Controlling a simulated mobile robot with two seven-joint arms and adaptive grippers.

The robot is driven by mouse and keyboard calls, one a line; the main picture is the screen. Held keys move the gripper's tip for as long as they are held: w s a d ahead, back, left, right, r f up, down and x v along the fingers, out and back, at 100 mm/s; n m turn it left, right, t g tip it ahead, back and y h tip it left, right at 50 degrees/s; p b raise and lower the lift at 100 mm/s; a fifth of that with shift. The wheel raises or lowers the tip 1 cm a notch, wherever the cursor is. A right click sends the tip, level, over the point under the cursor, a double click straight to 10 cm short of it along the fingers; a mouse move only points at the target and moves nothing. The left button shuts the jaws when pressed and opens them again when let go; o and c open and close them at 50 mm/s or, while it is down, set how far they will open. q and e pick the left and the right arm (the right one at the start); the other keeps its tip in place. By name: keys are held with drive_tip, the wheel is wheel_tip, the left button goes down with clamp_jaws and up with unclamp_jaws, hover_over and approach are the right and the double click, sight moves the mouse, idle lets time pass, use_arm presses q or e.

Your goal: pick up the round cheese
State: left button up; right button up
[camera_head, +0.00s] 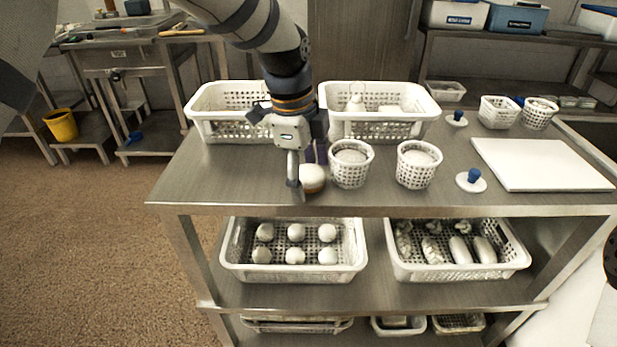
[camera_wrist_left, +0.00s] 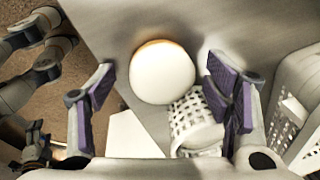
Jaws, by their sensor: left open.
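The round cheese (camera_head: 313,178) is a pale disc with a tan side, on the steel table near its front edge. In the left wrist view the cheese (camera_wrist_left: 162,73) shows its white face between the fingers. My left gripper (camera_head: 304,174) is open at the cheese, one finger in front of it and the other behind. The purple finger pads (camera_wrist_left: 165,88) stand apart with gaps on both sides of the cheese. Parts of my other arm show at the left of the wrist view, but its jaw state is unclear.
A perforated cup (camera_head: 351,175) stands close to the right of the cheese, with another cup (camera_head: 416,178) beyond it. Two white baskets, left (camera_head: 205,127) and right (camera_head: 375,131), stand behind. A white board (camera_head: 545,165) lies at the right. The table's front-left corner is clear.

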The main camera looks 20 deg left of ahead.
use_arm(q)
drive_tip(key=c, duration=1.4)
drive_tip(key=shift+o, duration=0.2)
